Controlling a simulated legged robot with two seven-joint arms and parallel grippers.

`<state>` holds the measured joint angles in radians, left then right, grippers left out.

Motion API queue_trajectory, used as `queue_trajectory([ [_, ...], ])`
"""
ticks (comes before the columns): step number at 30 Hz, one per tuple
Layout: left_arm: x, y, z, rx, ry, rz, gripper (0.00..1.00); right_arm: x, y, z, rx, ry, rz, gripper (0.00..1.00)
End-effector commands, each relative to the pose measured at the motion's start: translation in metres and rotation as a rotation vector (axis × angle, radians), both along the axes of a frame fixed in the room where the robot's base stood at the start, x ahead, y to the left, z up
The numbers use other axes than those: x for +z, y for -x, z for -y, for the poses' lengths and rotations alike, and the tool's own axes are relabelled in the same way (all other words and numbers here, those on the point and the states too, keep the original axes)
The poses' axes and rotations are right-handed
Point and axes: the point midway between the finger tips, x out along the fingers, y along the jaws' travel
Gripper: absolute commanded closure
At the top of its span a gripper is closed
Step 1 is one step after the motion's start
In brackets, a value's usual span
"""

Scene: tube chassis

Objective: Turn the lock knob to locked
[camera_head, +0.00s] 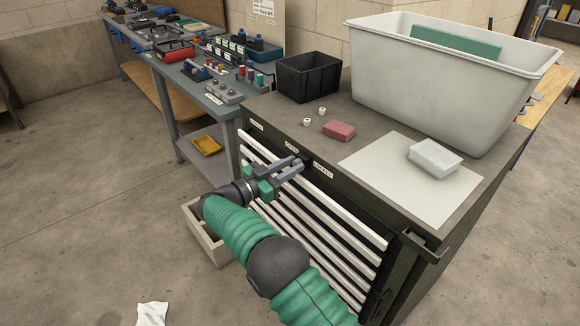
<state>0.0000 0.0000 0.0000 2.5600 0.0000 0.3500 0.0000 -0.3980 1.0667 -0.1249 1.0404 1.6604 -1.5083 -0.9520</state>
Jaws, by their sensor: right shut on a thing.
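A dark tool cabinet (411,217) with several white drawer handles stands in the middle. The lock knob (307,160) is a small dark piece on the upper front of the cabinet, between a label that seems to read OPEN (292,147) and a LOCKED label (323,170). My right gripper (298,165) reaches it from the front left, with its grey fingers shut on the knob. The fingers hide most of the knob, so I cannot tell its angle. My left gripper is not in view.
On the cabinet top are a black bin (309,77), a large white tub (432,83), a pink block (339,130) and a white box (435,158) on a pale sheet (388,178). A workbench (222,91) with tools stands at back left. An open box (204,236) sits on the floor.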

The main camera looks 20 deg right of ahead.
Motion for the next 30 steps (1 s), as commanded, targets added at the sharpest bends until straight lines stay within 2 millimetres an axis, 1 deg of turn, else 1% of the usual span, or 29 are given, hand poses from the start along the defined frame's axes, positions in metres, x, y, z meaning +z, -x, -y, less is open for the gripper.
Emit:
queue_trajectory([
  [5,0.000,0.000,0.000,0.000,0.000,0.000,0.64,-0.001,-0.001,0.001,0.002,-0.006,0.012,1.00],
  [11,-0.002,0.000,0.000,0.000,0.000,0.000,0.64,-0.001,-0.001,0.000,0.004,-0.030,0.075,1.00],
  [30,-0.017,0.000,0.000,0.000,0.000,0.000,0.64,-0.003,0.001,0.000,0.005,-0.178,0.484,1.00],
])
